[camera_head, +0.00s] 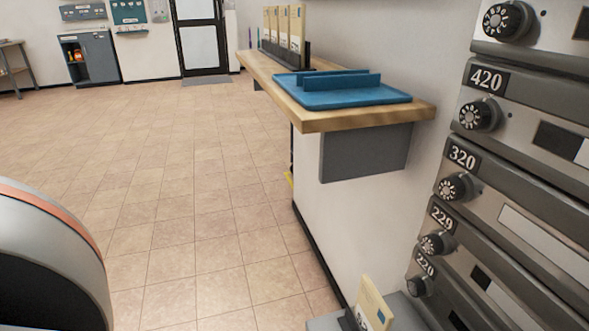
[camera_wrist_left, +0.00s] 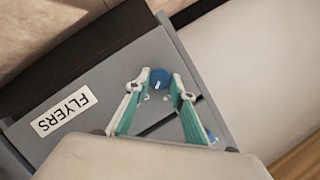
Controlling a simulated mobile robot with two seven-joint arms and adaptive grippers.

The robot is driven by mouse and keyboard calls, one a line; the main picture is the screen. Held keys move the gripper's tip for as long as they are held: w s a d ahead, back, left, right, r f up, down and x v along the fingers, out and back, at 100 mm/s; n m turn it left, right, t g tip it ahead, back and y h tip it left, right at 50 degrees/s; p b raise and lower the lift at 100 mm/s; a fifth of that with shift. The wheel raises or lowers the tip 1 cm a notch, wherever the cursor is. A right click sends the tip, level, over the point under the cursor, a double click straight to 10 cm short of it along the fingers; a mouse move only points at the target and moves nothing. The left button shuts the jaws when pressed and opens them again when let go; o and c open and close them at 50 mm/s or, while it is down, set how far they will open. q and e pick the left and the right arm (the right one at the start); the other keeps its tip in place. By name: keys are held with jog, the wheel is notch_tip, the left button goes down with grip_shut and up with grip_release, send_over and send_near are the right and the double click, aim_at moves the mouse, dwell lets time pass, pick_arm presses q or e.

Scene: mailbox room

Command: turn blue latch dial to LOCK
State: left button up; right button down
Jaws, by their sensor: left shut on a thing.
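In the left wrist view, a round blue latch dial (camera_wrist_left: 160,77) with a small white mark is on a grey face of the box labelled FLYERS (camera_wrist_left: 64,112). My left gripper (camera_wrist_left: 160,84) has its two green-lined fingertips on either side of the dial, shut on it. The LOCK lettering cannot be made out. A second blue part (camera_wrist_left: 210,136) shows partly behind the right finger. Neither gripper shows in the head view, and my right gripper is not in view.
In the head view, a wooden shelf (camera_head: 360,118) holds a blue tray (camera_head: 345,98) and upright envelopes (camera_head: 284,27). Numbered mailboxes (camera_head: 530,150) with dials line the right. The tiled floor (camera_head: 170,170) is open at the centre. A door (camera_head: 201,38) stands at the back.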

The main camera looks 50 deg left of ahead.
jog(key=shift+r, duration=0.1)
pick_arm(q)
jog(key=shift+a+n+g+h, duration=0.25)
jog(key=shift+n+g+h, duration=0.3)
jog(key=shift+n+h, duration=0.95)
jog(key=shift+a+n+g+h, duration=0.2)
jog(key=shift+n+g+h, duration=0.5)
jog(key=shift+n, duration=1.4)
jog(key=shift+w+r, duration=0.1)
jog(key=o, duration=1.1)
